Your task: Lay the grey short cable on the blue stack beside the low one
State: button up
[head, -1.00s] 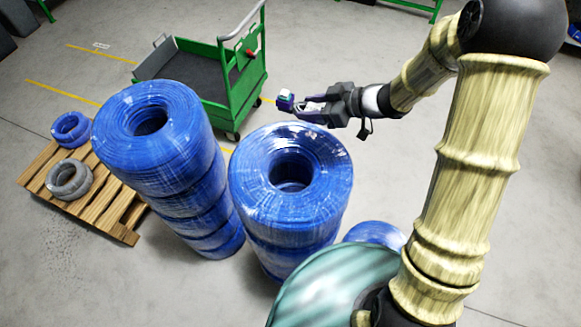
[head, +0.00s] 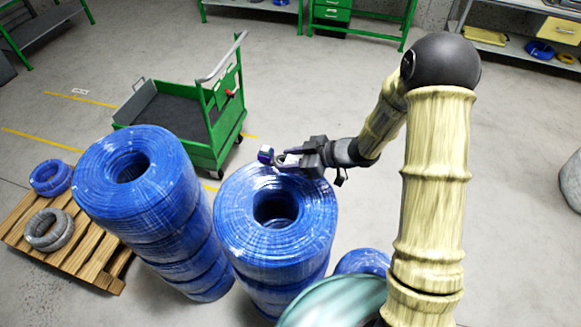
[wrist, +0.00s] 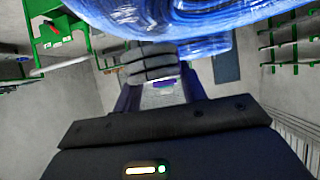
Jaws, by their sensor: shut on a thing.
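My gripper (head: 272,156) is shut on a small grey piece, which I take for the grey short cable (wrist: 150,62); it shows as grey bands at the fingertips in the wrist view and is hard to make out in the head view. The gripper is over the back rim of the middle blue stack (head: 240,232); the height gap is unclear. The low blue stack (head: 362,262) stands right of the middle one, partly hidden by a part of me. The stack's blue coil also fills the top of the wrist view (wrist: 195,15).
A taller blue stack (head: 150,205) stands close on the left. A pallet (head: 100,262) on the far left bears a grey coil (head: 48,230) and a blue coil (head: 50,177). A green cart (head: 215,130) is behind the stacks. Open floor lies right of my arm.

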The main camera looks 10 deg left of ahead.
jog(key=shift+f+p, duration=0.45)
jog(key=shift+f, duration=1.5)
jog(key=shift+f, duration=0.1)
jog(key=o, duration=1)
jog(key=b+v, duration=0.2)
jog(key=v, duration=1)
jog(key=shift+b, duration=0.4)
